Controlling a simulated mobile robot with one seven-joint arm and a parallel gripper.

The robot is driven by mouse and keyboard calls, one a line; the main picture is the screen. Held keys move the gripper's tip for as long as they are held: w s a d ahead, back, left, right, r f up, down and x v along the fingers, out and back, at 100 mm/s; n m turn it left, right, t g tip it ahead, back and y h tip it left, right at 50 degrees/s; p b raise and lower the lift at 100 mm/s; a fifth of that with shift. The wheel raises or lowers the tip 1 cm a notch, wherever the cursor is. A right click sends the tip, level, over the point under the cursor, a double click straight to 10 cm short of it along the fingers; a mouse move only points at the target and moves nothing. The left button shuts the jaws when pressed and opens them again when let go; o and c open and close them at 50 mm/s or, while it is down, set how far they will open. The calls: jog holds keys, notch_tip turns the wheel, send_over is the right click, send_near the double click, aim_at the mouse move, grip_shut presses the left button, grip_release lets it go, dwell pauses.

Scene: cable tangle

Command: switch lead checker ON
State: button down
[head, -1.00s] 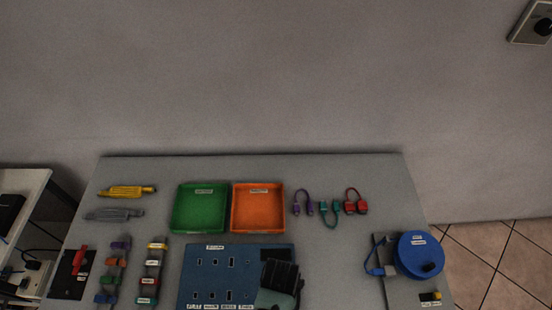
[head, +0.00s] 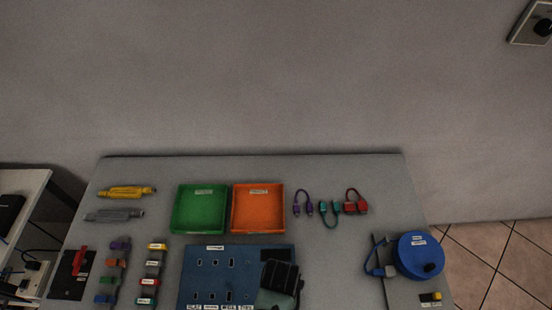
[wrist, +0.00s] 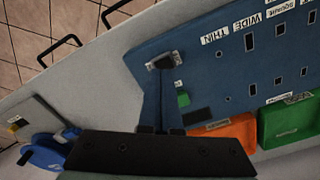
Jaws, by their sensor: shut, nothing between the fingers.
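The lead checker seems to be the blue panel (head: 240,262), with rows of sockets; it also shows in the wrist view (wrist: 215,75). Its socket labels include THIN and WIDE. My gripper (wrist: 164,62) is shut and empty, its dark fingertips over a small white label near the panel's edge. They cover most of that label and whatever is beside it, so I cannot see the switch or its position. I cannot tell whether the fingertips touch the panel. A small green part (wrist: 183,99) and a dark rectangle (wrist: 198,116) lie on the panel beside the fingers.
A green tray (head: 200,209) and an orange tray (head: 259,209) stand behind the panel. Short purple, teal and red leads lie right of them. A blue cable reel (head: 418,254) is at the right. Coloured connectors, yellow and grey tools and a red-levered black plate (head: 70,285) are at the left.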

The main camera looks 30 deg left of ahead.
jog(key=shift+f+b, duration=0.65)
jog(key=shift+f, duration=0.3)
dwell(0.7)
jog(key=shift+r, duration=0.2)
notch_tip(320, 180, up, 7)
jog(key=p, duration=0.7)
jog(key=shift+p, duration=0.35)
jog(key=shift+f, duration=0.1)
